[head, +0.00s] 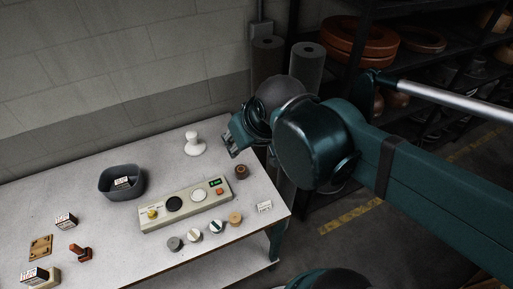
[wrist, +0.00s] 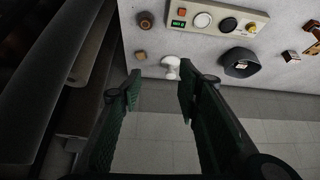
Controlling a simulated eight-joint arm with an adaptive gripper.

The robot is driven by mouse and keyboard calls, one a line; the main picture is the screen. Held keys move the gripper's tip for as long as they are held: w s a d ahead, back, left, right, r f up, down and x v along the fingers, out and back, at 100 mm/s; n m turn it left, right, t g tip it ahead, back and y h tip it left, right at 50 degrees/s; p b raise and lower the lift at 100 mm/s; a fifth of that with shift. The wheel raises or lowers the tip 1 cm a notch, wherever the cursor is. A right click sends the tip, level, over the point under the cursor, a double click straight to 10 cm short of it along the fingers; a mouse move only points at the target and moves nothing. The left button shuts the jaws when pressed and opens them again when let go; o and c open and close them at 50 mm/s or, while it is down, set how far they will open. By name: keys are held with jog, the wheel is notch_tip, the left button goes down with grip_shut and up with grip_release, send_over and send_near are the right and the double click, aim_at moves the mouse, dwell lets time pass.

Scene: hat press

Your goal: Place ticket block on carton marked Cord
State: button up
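My gripper (head: 234,146) is above the back right part of the table, empty, with its two fingers apart in the wrist view (wrist: 160,75). Two small dark-and-white printed boxes stand at the left of the table, one farther back (head: 66,220) and one near the front edge (head: 35,275). A small printed piece (head: 122,183) lies inside the dark grey bowl. A small white printed block (head: 264,207) lies near the right edge. The lettering is too small to read, so I cannot tell which is the ticket block or the Cord carton.
A white knobbed stand (head: 193,146) and a brown piece (head: 241,172) are near my gripper. Several round pieces line the panel's front. A red-brown stamp (head: 80,253) and a tan plate (head: 40,246) are at left.

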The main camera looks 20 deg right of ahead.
jog(key=shift+m+t, duration=0.3)
jog(key=shift+m, duration=0.3)
jog(key=shift+s+d+f, duration=0.4)
jog(key=shift+s+d, duration=0.3)
jog(key=shift+d, duration=0.1)
jog(key=shift+s+d+f, duration=0.4)
jog(key=shift+s+d, duration=0.3)
jog(key=shift+d, duration=0.05)
